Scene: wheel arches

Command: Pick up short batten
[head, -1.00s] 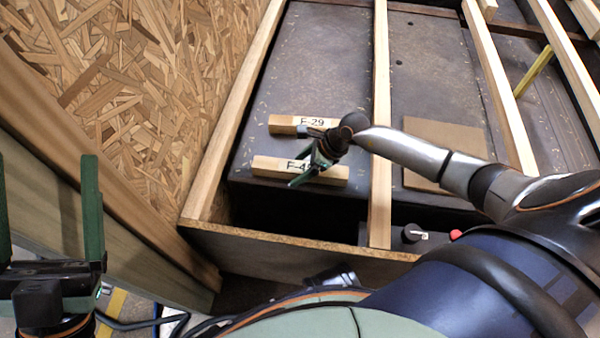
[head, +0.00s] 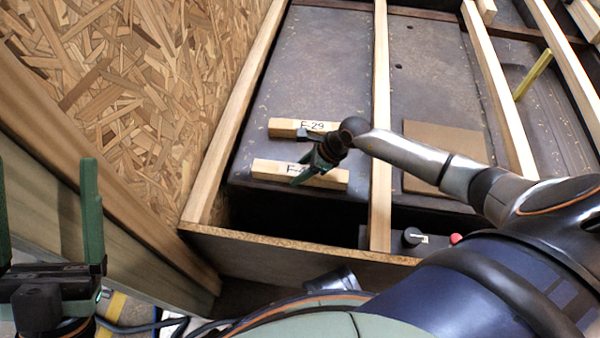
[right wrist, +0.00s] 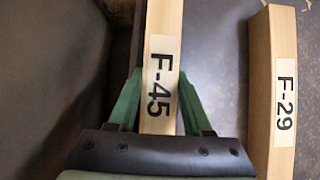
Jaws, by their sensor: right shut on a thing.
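Two pale wooden battens lie side by side on the dark wheel-arch surface. The batten labelled F-29 (head: 285,127) is the farther one in the head view, and it stands at the right in the right wrist view (right wrist: 285,60). The batten labelled F-45 (head: 270,169) is nearer, and it shows in the middle of the right wrist view (right wrist: 163,20). My right gripper (head: 307,171) is shut on the F-45 batten, one green finger on each side of it in the right wrist view (right wrist: 160,74). The gripper hides part of its label in the head view. My left gripper (head: 46,165) is open and empty.
A long wooden rail (head: 381,100) runs just right of the battens. A chipboard wall (head: 150,80) rises at the left. A flat brown panel (head: 440,150) lies right of the rail. A dark box with a red knob (head: 455,239) is near the front edge.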

